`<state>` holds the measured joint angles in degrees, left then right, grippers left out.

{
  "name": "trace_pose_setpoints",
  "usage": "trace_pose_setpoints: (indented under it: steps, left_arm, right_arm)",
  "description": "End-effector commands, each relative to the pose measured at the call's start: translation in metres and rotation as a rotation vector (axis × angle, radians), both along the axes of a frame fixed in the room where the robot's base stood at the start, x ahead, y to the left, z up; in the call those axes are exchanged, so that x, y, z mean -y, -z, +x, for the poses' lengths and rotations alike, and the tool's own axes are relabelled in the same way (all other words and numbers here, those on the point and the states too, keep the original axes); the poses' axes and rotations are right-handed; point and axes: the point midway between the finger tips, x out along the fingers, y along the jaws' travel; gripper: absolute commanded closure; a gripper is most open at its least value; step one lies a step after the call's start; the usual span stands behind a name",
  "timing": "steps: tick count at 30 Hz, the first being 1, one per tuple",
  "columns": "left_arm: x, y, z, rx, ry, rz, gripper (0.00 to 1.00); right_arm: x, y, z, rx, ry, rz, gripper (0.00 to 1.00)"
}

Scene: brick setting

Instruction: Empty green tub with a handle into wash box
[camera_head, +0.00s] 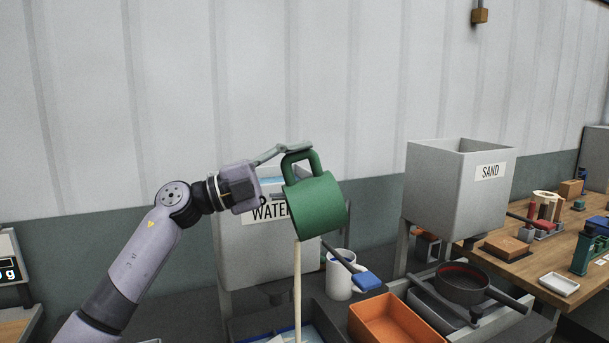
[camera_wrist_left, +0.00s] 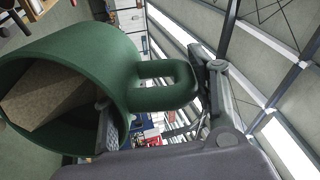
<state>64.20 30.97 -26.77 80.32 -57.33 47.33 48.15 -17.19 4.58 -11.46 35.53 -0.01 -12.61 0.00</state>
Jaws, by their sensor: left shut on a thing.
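The green tub (camera_head: 318,205) hangs tilted in the air in front of the WATER bin (camera_head: 230,240). My left gripper (camera_head: 290,170) is shut on its handle (camera_head: 302,158), with one finger over the top of it. The left wrist view shows the tub (camera_wrist_left: 75,45) with its mouth open and a brown mass (camera_wrist_left: 45,92) inside. That view also shows the handle (camera_wrist_left: 165,85) beside my finger. A dark-rimmed box (camera_head: 245,325) with blue and white inside is partly cut off below; I cannot tell if it is the wash box. My right gripper is not in view.
An orange tray (camera_head: 385,318) and a dark round pan (camera_head: 463,283) stand at lower right. The SAND bin (camera_head: 440,190) and a wooden bench (camera_head: 530,265) are on the right.

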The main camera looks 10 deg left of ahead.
Motion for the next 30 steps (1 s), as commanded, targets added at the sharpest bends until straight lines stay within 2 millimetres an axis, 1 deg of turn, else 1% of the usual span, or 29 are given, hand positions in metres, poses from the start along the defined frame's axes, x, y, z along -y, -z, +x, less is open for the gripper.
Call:
trace_pose_setpoints:
  steps: [4,30]
  left_arm:
    - [-0.003,-0.002,-0.001,0.009,0.001,-0.027,0.88]
    - [-0.017,-0.025,-0.005,0.051,0.001,-0.129,0.88]
  right_arm:
    - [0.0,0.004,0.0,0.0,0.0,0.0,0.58]
    - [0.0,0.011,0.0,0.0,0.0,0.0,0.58]
